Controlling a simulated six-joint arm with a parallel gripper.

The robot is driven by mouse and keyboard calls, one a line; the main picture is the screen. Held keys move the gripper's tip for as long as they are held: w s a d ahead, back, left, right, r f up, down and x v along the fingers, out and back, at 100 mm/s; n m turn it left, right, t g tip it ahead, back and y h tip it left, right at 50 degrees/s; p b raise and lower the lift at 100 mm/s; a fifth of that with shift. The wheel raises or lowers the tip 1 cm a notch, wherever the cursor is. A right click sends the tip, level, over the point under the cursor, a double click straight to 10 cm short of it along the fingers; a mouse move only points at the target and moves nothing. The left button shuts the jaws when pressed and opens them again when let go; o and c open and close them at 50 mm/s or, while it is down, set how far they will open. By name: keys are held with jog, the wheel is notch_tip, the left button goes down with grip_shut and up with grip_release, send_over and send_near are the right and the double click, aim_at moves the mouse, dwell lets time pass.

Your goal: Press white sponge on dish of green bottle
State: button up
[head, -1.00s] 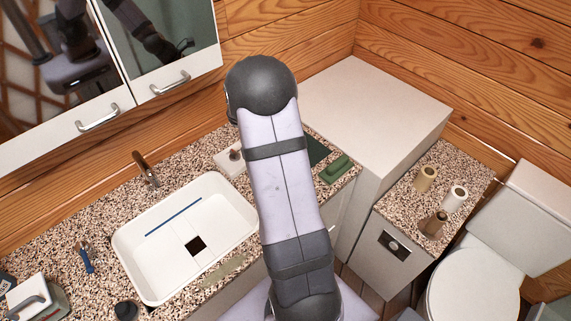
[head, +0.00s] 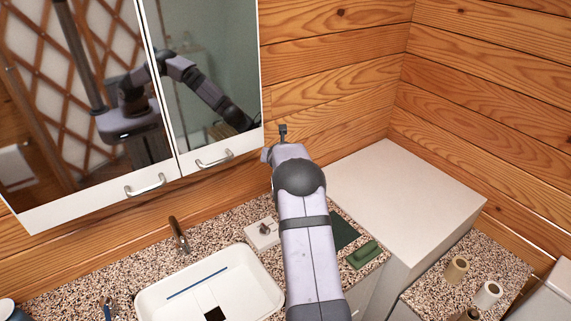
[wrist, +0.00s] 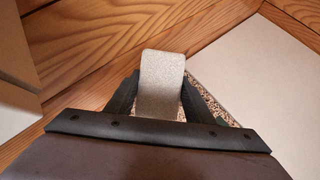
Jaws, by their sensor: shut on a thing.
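My gripper (wrist: 160,82) is shut on a pale, speckled white sponge (wrist: 162,70), which stands up between the two dark fingers in the wrist view. A small white square item (head: 262,233) with a dark knob stands behind the sink. I cannot make out a dish with certainty.
The white sink (head: 205,285) lies left of my arm, below the tap (head: 179,235). A mirrored cabinet (head: 205,75) hangs above. A dark green sheet (head: 342,231) lies beside my arm. A bare white box top (head: 410,190) and several rolls (head: 456,270) are at the right.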

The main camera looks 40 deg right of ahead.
jog(key=shift+f, duration=0.1)
notch_tip(320, 180, down, 6)
jog(key=b, duration=0.6)
